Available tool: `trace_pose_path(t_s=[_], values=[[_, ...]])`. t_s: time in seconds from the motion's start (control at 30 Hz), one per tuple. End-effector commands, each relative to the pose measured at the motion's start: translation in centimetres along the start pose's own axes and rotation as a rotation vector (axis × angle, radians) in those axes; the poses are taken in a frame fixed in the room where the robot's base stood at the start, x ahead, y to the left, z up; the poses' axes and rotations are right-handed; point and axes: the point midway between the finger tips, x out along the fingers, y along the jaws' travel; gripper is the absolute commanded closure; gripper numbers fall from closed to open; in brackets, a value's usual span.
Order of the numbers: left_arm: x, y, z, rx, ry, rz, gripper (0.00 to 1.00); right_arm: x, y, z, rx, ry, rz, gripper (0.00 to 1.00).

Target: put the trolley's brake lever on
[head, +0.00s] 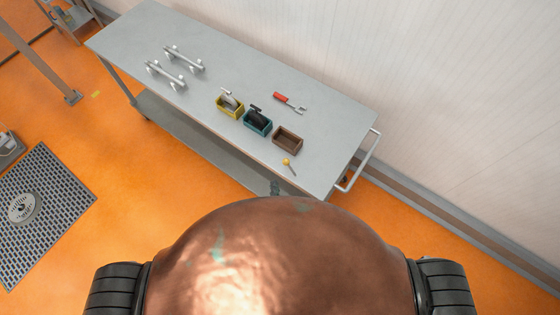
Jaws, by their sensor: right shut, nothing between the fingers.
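The grey trolley (235,75) stands along the wall, its top seen from above. A small lever with a yellow knob (287,161) and a thin rod shows at the near right part of the top, close to the front edge. I take it for the brake lever; its exact setting is too small to tell. My left gripper is not in view.
On the trolley stand a yellow bin (230,110), a teal bin (257,125) and a brown bin (287,140). A red-handled tool (289,102) and two metal handle bars (166,75) lie there too. A push handle (360,165) juts out right.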

Motion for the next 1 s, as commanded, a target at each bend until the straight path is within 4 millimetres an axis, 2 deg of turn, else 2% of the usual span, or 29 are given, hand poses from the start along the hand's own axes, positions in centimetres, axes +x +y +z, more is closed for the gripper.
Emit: trace_pose_path(t_s=[0.03, 0.1, 0.4, 0.53, 0.67, 1.0], values=[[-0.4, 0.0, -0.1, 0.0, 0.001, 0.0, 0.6, -0.6, 1.0, 0.3, -0.011, -0.006, 0.014, 1.0], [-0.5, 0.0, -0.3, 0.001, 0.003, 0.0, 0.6, -0.8, 1.5, 0.3, -0.019, -0.01, 0.023, 1.0], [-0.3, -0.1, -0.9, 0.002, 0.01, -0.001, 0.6, -0.7, 1.5, 0.2, -0.019, -0.01, 0.024, 1.0], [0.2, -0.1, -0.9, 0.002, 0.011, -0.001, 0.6, 0.0, 1.4, 0.2, -0.018, -0.01, 0.025, 1.0], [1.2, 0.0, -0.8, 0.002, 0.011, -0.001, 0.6, 1.9, 1.4, 0.1, -0.017, -0.01, 0.026, 1.0], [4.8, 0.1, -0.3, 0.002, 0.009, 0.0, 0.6, 8.3, 1.4, 0.1, -0.017, -0.009, 0.025, 1.0]])
